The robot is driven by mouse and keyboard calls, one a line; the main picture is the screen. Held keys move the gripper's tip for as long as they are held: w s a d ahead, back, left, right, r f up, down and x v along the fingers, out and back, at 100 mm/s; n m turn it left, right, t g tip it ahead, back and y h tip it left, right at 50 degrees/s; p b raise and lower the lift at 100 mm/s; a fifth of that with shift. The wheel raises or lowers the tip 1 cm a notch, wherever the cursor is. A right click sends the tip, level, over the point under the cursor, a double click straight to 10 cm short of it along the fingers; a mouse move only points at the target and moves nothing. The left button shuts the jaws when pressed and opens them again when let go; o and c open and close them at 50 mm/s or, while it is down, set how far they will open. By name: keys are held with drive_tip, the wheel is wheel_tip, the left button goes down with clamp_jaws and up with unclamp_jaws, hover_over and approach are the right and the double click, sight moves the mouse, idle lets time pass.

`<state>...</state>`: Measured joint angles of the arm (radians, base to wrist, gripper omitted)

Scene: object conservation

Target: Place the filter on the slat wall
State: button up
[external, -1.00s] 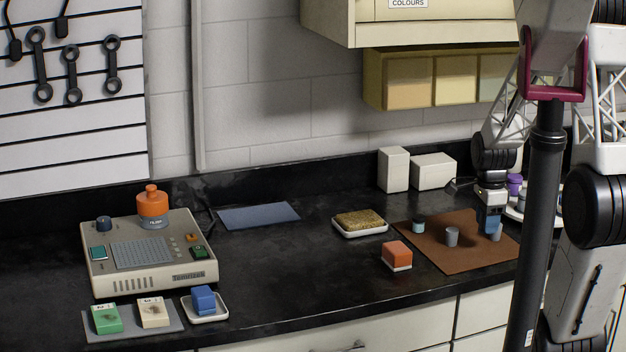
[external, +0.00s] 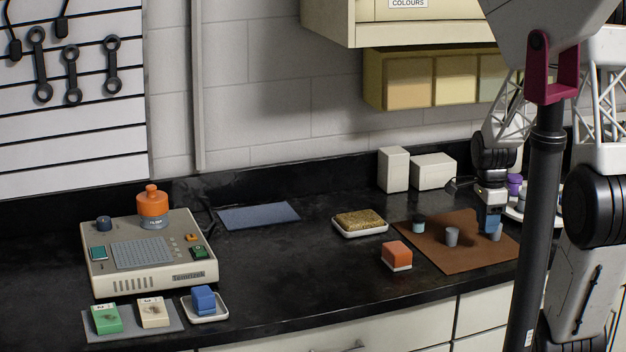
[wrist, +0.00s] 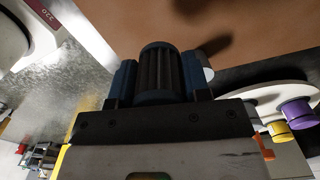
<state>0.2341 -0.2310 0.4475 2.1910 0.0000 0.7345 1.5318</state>
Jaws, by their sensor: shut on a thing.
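The slat wall (external: 60,130) is the pale panel with dark horizontal slots at the upper left of the external view. Tools hang on its upper part. My gripper (external: 490,226) is at the far right, low over the brown mat. In the wrist view its blue fingers (wrist: 160,78) flank a dark ribbed cylinder (wrist: 160,70), and they are shut on it. I cannot tell for certain that this is the filter. In the external view the fingers hide it.
The brown mat (external: 465,260) also bears a grey cup (external: 451,237) and a small dark jar (external: 418,224). An orange block (external: 397,254) and a sponge dish (external: 360,230) lie to its left. A beige device (external: 150,255) stands below the slat wall. The middle counter is clear.

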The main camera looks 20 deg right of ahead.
wheel_tip(320, 180, up, 5)
drive_tip(key=shift+w+a, duration=0.1)
drive_tip(key=w+a+n, duration=0.2)
drive_tip(key=w+a, duration=0.3)
drive_tip(key=a, duration=0.6)
drive_tip(key=w+a+n, duration=0.2)
drive_tip(key=w+a, duration=0.2)
drive_tip(key=a, duration=0.7)
drive_tip(key=w+a+n, duration=0.2)
drive_tip(key=w+a, duration=0.3)
drive_tip(key=a, duration=0.6)
drive_tip(key=s+a+n, duration=0.2)
drive_tip(key=a+n, duration=0.1)
drive_tip(key=a, duration=1.3)
drive_tip(key=f, duration=0.4)
drive_tip(key=shift+w+a+f, duration=0.15)
drive_tip(key=shift+a+f, duration=0.05)
drive_tip(key=shift+f, duration=0.5)
drive_tip(key=shift+w+a, duration=0.1)
drive_tip(key=shift+w, duration=0.05)
drive_tip(key=w+a, duration=0.2)
drive_tip(key=w, duration=0.2)
drive_tip(key=w+a+f, duration=0.1)
drive_tip(key=w+a, duration=0.2)
drive_tip(key=w, duration=0.2)
drive_tip(key=w+a, duration=0.3)
drive_tip(key=w, duration=0.1)
drive_tip(key=shift+w+f, duration=0.2)
